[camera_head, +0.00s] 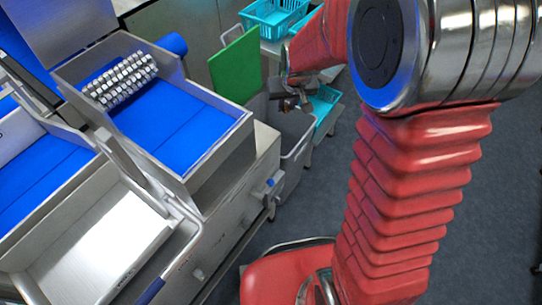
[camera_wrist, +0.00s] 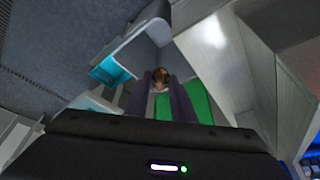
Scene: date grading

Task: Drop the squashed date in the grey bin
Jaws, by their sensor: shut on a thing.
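A brown date (camera_wrist: 160,75) sits between the two dark fingers of my gripper (camera_wrist: 160,84) in the wrist view. The fingers are shut on it and cover its sides. How squashed it is cannot be told at this size. In the head view my gripper (camera_head: 291,101) is over the open top of the grey bin (camera_head: 294,158), behind my red arm. The date cannot be made out there. The bin stands on the floor beside the machine, with its right side near a turquoise crate.
A green panel (camera_head: 236,67) stands upright just left of my gripper. Turquoise crates (camera_head: 323,104) lie right of the bin and at the back (camera_head: 272,17). The sorting machine with blue belts (camera_head: 175,125) and a metal roller fills the left. Open grey floor (camera_head: 330,200) lies in front.

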